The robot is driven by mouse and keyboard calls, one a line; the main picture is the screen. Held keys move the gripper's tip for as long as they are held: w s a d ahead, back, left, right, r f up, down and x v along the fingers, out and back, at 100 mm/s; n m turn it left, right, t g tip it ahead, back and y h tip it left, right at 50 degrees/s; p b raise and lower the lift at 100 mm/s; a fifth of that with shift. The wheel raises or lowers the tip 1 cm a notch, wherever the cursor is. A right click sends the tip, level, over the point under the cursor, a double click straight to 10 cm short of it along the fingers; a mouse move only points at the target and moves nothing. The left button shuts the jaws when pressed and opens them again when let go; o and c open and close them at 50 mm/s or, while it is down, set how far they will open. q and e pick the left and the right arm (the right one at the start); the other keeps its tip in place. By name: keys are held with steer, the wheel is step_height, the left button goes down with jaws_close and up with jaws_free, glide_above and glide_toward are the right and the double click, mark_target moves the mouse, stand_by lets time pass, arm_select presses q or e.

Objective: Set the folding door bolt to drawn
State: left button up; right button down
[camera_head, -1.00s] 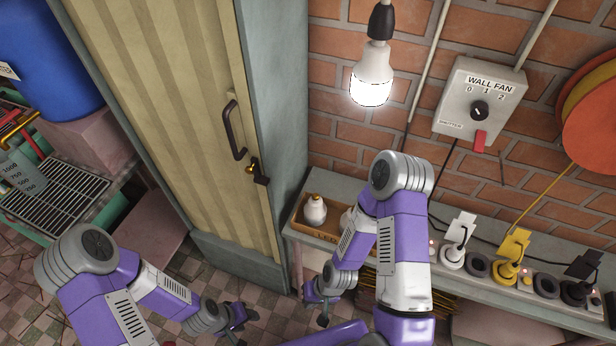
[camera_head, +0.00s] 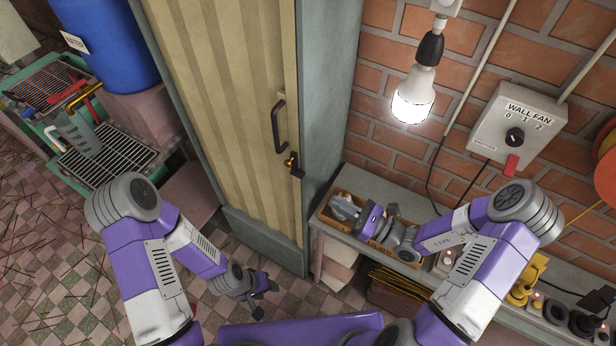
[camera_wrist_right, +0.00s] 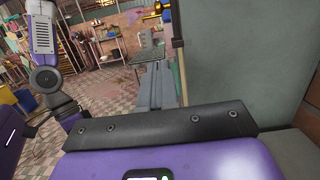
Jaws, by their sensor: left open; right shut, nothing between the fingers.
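The tan folding door (camera_head: 225,90) stands closed in its grey frame in the head view. A dark pull handle (camera_head: 278,127) is on its right edge. The small brass and black bolt (camera_head: 293,166) sits just below the handle, at the door's edge; its setting is too small to tell. My right gripper (camera_head: 342,207) is shut and empty, right of and below the bolt and apart from it, over the wooden box on the shelf. Its closed grey fingers (camera_wrist_right: 154,82) show in the right wrist view. My left gripper (camera_head: 263,300) is open and empty, low over the floor before the door.
The wooden box (camera_head: 332,222) is partly hidden by my right arm. A lit bulb (camera_head: 412,105) hangs above the shelf, near the wall fan switch (camera_head: 514,137). A grey door post (camera_head: 327,110) stands right of the bolt. A blue barrel (camera_head: 112,45) and grill racks are at left.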

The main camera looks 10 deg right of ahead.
steer(key=shift+d+r+p+x, duration=0.15)
steer(key=shift+r+x, duration=0.35)
steer(key=shift+x, duration=1.6)
steer(key=shift+r+p+x, duration=0.25)
steer(key=shift+r+x, duration=0.25)
steer(key=shift+x, duration=1.65)
steer(key=shift+d+r+p+x, duration=0.15)
steer(key=shift+r+x, duration=0.35)
steer(key=shift+x, duration=1.6)
steer(key=shift+s+r, duration=0.1)
